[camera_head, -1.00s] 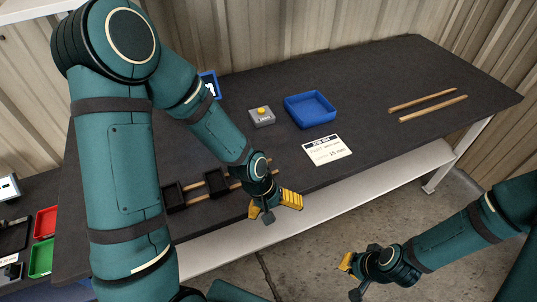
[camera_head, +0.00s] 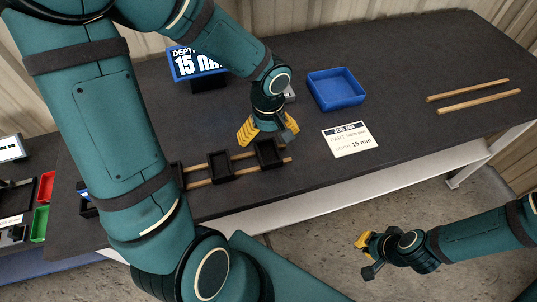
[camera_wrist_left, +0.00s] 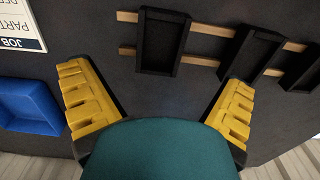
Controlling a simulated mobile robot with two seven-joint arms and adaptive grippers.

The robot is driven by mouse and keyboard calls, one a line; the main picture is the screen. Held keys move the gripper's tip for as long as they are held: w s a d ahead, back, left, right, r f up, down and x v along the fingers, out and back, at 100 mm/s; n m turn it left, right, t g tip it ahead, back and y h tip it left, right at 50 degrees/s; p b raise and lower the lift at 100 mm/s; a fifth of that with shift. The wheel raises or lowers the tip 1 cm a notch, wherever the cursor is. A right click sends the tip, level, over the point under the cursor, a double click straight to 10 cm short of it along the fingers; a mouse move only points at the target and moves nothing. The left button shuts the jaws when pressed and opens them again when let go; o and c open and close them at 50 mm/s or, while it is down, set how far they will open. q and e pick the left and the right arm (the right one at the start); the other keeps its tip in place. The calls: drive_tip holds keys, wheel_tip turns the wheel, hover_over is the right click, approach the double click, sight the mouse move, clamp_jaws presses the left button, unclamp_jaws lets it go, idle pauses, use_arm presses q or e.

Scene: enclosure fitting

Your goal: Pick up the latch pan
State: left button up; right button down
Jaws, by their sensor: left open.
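Several black open pans lie across two wooden strips on the dark table. One (camera_head: 269,153) is at the right end of the row, with another (camera_head: 220,165) to its left; my arm partly hides the others. I cannot tell their depths apart. My left gripper (camera_head: 268,134) is open and empty, just behind and above the right-end pan. In the left wrist view, the pan (camera_wrist_left: 160,46) lies ahead between the spread yellow fingers (camera_wrist_left: 160,80), apart from them. My right gripper (camera_head: 366,256) hangs in front of the table over the floor, away from the pans; its opening is unclear.
A card (camera_head: 351,140) reads latch pan, depth 15 mm. A blue tray (camera_head: 336,90) stands behind it. A blue sign (camera_head: 196,65) reads depth 15 mm. A grey device (camera_head: 290,94) is partly hidden by my left arm. Two bare wooden strips (camera_head: 478,97) lie at right.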

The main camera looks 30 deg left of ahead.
sight(268, 154)
use_arm(q)
drive_tip(key=shift+f+b, duration=0.8)
drive_tip(key=shift+f, duration=2.6)
drive_tip(key=shift+r, duration=0.1)
drive_tip(key=c, duration=1.4)
